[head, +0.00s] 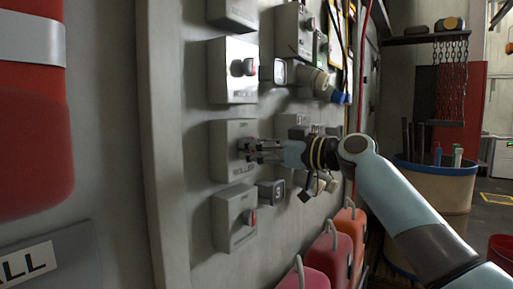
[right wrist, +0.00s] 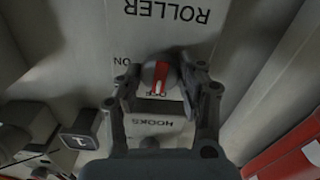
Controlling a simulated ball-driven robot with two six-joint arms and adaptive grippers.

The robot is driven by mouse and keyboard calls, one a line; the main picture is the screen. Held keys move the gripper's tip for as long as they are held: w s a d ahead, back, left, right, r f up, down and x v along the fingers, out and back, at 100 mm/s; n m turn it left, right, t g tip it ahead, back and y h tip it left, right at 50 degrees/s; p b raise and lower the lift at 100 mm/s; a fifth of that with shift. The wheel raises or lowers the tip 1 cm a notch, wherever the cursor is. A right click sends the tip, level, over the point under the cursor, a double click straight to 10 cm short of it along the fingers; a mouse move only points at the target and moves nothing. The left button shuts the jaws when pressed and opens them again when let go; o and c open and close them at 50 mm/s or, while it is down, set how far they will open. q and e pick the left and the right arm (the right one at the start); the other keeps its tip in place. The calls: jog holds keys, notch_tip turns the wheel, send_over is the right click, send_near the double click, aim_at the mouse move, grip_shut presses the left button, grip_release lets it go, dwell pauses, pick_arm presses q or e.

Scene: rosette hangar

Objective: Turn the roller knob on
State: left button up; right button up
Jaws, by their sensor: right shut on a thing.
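The roller knob (right wrist: 160,74) is a round grey knob with a red pointer stripe, on a light grey box marked ROLLER (right wrist: 170,15). The lettering is upside down in the right wrist view. The red stripe runs toward the OFF label, away from the ON label at its upper left. My right gripper (right wrist: 160,80) has a finger on each side of the knob and is shut on it. In the head view my right gripper (head: 250,148) reaches the roller box (head: 228,132) from the right, and its fingers cover most of the knob. My left gripper is not in view.
A similar box with a knob (head: 232,70) is above, and a box with a red switch (head: 234,217) below. A small square S button (head: 271,193) sits close under my right gripper. A bin (head: 440,188) stands beyond my arm.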

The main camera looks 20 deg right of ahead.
jog(key=m+p, duration=0.4)
jog(key=m, duration=1.3)
jog(key=shift+m, duration=0.4)
dwell(0.4)
jog(key=o, duration=1.2)
jog(key=shift+s+d, duration=0.1)
